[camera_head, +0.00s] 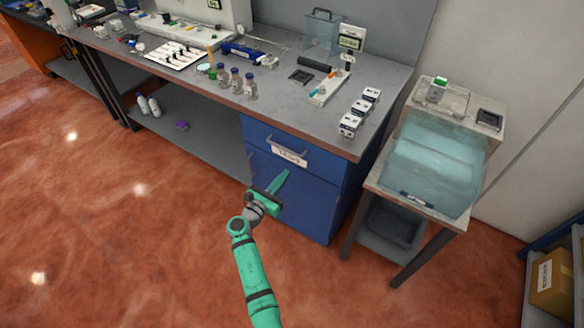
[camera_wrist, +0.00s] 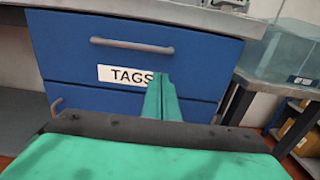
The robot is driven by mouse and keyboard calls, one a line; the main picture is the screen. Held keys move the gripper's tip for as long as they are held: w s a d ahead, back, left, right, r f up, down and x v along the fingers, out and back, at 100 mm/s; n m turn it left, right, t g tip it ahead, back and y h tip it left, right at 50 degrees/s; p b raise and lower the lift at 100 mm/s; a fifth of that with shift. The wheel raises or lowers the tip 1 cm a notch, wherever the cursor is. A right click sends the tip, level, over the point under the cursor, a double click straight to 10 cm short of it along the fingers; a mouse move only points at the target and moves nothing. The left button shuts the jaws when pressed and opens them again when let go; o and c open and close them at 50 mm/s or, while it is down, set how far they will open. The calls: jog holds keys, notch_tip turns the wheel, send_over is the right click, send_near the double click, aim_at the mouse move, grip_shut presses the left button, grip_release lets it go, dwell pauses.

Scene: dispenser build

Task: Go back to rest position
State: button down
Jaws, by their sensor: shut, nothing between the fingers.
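My gripper (camera_head: 284,179) is teal, with its two fingers together and nothing between them. It is held in front of the blue drawer cabinet (camera_head: 327,207), below the workbench top. In the wrist view my gripper (camera_wrist: 161,82) points at the cabinet, and its fingertips cover the end of the label "TAGS" (camera_wrist: 125,76) on the upper drawer (camera_wrist: 75,60). That drawer appears closed, with a grey handle (camera_wrist: 133,46) above the label. I cannot tell whether the fingertips touch the drawer front.
The workbench (camera_head: 290,115) holds several small bottles, trays and white boxes (camera_head: 350,124). A side stand (camera_head: 378,184) with a translucent teal bin (camera_head: 433,165) is at the right. A shelf with a cardboard box (camera_head: 551,283) is at the far right. Red floor (camera_head: 120,230) is clear at the left.

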jog(key=shift+v, duration=2.35)
jog(key=s+f+m+g+y, duration=0.2)
jog(key=s+f+m+y, duration=0.45)
jog(key=s+f, duration=1.05)
jog(key=s+r+m+y, duration=0.15)
jog(key=s+m, duration=0.35)
jog(key=s, duration=0.7)
jog(key=s+r+m+y, duration=0.3)
jog(key=s+r+m, duration=0.5)
jog(key=s, duration=0.4)
jog(key=s+d+r+m+t, duration=0.1)
jog(key=s+r+m, duration=0.3)
jog(key=r, duration=0.4)
jog(key=s+d+r+m+t, duration=0.1)
jog(key=s+r+m, duration=0.4)
jog(key=r, duration=0.4)
jog(key=shift+t, duration=0.4)
jog(key=shift+s+d, duration=0.1)
jog(key=shift+d, duration=0.05)
